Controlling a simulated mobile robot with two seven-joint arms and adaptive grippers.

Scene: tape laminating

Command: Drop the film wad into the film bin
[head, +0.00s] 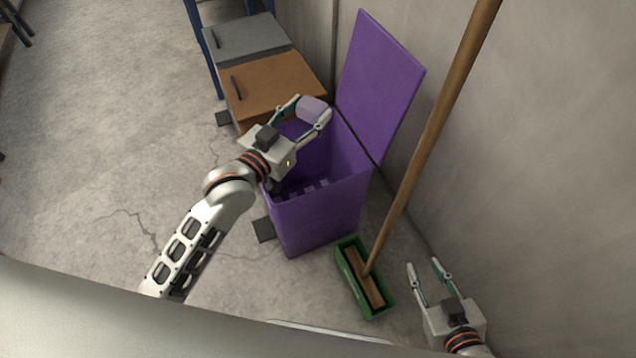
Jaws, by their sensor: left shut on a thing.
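The purple bin's lid (378,82) stands raised against the wall. Part of the bin's inside is hidden by my left gripper; some pale pieces show low inside. Whether this is the film bin cannot be read from a label. My right gripper (428,268) is open and empty at the lower right, near the wall.
A bin with a closed orange-brown lid (275,85) and one with a grey lid (245,38) stand behind the purple bin. A broom with a long wooden handle (425,150) stands in a green tray (378,308) in front. The floor at the left is clear.

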